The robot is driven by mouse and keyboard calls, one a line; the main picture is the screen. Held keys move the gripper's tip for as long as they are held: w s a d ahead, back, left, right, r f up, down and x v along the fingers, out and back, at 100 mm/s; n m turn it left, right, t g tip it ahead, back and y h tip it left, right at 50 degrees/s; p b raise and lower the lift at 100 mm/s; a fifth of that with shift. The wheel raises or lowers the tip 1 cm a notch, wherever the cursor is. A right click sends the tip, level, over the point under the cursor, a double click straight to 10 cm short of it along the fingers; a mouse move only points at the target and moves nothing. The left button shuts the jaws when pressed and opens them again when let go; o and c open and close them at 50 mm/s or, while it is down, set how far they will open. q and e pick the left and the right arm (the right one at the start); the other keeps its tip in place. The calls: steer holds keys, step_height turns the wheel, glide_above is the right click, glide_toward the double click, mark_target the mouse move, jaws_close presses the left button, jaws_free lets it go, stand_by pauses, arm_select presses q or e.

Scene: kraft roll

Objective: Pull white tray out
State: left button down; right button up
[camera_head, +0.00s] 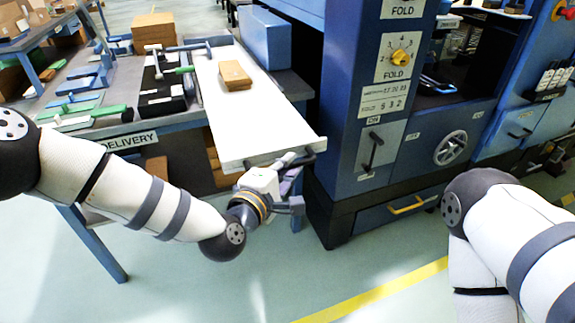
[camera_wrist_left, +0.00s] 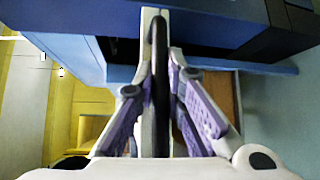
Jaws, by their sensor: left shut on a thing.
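The long white tray (camera_head: 228,128) lies beside the blue machine, its near end sticking out past the delivery table's front edge. A brown kraft stack (camera_head: 235,75) rests on it. A dark handle (camera_head: 300,158) runs along the tray's near end. My left gripper (camera_head: 290,172) is at this end, shut on the handle. In the left wrist view the dark handle (camera_wrist_left: 159,75) passes between the two purple-padded fingers, with the tray's white edge (camera_wrist_left: 148,20) behind it. My right arm shows at the right, but its gripper is outside the view.
The delivery table (camera_head: 185,122) holds black holders and green-handled tools left of the tray. The blue machine (camera_head: 345,110) with dials and a yellow-handled drawer (camera_head: 405,207) stands close on the right. Open floor (camera_head: 300,280) lies in front.

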arm_select(q)
steer(key=c, duration=1.7)
jaws_free()
steer(key=shift+w, duration=0.1)
steer(key=shift+o, duration=0.2)
steer(key=v, duration=1.2)
